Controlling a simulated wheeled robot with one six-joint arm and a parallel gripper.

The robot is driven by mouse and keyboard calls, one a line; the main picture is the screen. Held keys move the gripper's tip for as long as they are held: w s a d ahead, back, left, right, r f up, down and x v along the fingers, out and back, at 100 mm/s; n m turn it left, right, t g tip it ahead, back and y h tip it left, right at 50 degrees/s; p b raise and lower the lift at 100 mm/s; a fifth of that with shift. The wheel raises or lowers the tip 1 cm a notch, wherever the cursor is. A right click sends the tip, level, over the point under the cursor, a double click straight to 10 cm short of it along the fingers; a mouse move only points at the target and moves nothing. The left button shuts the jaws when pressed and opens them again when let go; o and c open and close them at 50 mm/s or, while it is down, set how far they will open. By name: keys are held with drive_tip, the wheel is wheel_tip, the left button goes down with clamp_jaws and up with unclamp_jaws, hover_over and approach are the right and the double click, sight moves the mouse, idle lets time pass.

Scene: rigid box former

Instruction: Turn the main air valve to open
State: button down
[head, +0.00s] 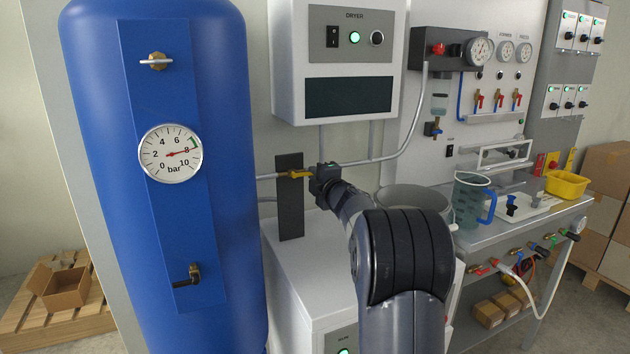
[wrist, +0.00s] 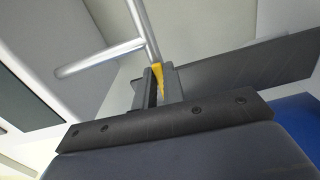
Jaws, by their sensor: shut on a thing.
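The main air valve has a yellow lever (head: 299,174) on the thin pipe between the blue tank and the dryer, in front of a dark upright plate. In the head view the lever looks roughly level, about in line with the pipe. My gripper (head: 317,177) is at the lever's right end, shut on it. In the wrist view the yellow lever (wrist: 158,76) shows between the two fingers of my gripper (wrist: 157,86). The fingers hide much of the lever there.
The blue tank (head: 90,120) with a gauge (head: 170,153) reading about 8 bar stands left. The dryer (head: 290,60) hangs above the valve. The dark plate (head: 290,215) is close behind my gripper. A workbench with a jug (head: 470,205) and yellow bin (head: 566,186) is right.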

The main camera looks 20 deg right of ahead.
drive_tip(key=shift+r+n, duration=0.1)
drive_tip(key=shift+n, duration=0.2)
drive_tip(key=c, duration=1.5)
unclamp_jaws()
drive_tip(key=s+b, duration=0.1)
drive_tip(key=s, duration=1)
drive_tip(key=shift+w, duration=0.15)
drive_tip(key=w, duration=1)
drive_tip(key=shift+w+p, duration=0.35)
drive_tip(key=shift+p, duration=0.1)
drive_tip(key=shift+s, duration=0.15)
